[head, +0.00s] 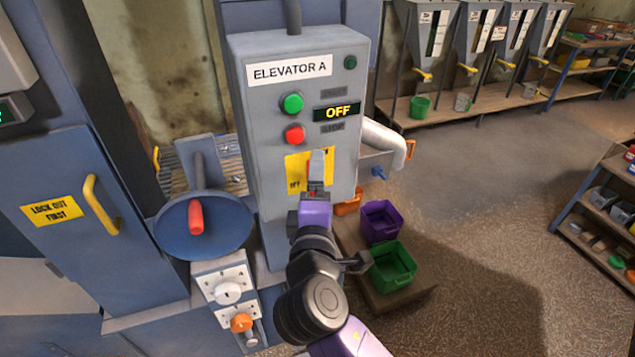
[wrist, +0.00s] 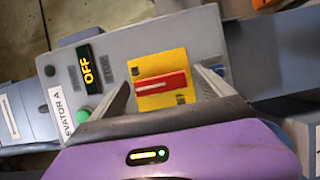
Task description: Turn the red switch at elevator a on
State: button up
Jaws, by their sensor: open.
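The grey control box (head: 250,115) is labelled ELEVATOR A, and its display (head: 337,111) reads OFF. A yellow plate (head: 296,168) sits low on its front, partly covered by my gripper (head: 318,160). In the wrist view, the red switch (wrist: 161,86) is a bar on the yellow plate (wrist: 172,66), lying roughly along the box's up-down direction. My gripper (wrist: 162,76) is open, with one finger on each side of the switch. I cannot tell whether the fingers touch it. The head view mostly hides the switch behind my gripper.
A green button (head: 292,103) and a red button (head: 294,134) sit above the plate. A blue handwheel (head: 178,230) with a red knob stands left. Purple (head: 380,222) and green (head: 392,268) bins lie below right.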

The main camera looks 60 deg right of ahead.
jog(key=b+v, duration=0.1)
jog(key=v, duration=0.6)
jog(key=shift+b, duration=0.3)
jog(key=shift+s+a, duration=0.1)
